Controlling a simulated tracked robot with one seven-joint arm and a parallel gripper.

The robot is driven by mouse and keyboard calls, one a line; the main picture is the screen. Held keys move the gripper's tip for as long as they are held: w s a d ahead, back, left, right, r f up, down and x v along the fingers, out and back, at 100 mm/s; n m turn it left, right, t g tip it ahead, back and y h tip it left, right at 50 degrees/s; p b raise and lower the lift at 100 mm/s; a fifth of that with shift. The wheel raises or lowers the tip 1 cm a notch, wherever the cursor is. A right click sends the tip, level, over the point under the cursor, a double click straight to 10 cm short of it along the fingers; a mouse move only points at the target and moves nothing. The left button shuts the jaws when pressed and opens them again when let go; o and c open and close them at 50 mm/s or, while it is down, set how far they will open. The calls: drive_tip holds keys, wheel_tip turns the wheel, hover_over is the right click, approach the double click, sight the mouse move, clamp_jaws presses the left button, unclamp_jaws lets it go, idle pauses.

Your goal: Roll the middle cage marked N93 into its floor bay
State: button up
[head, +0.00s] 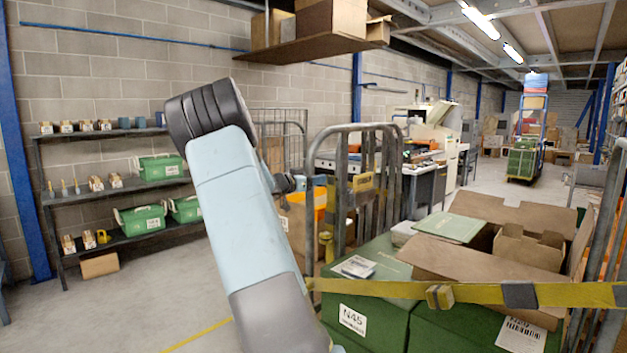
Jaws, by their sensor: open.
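A grey tubular roll cage (352,130) stands close in front at the right, with a yellow strap (400,290) and buckle across its open side. It holds green crates (372,318) and open cardboard boxes (470,258). The label on the front crate reads N45 (352,319). Another wire cage (292,118) stands behind, partly hidden by my arm. I cannot read N93 anywhere, and I cannot make out which cage is the middle one. A yellow floor line (197,337) shows at the lower left, but no whole bay is visible. My gripper's fingers do not show; only my arm does.
A dark shelf (110,190) with green boxes and small goods stands along the left wall by a blue post (20,150). A bench with machines (425,140) stands behind the cage. A loaded blue trolley (528,130) is far back. Floor at left is clear.

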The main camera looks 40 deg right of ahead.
drive_tip(key=shift+c, duration=0.4)
clamp_jaws()
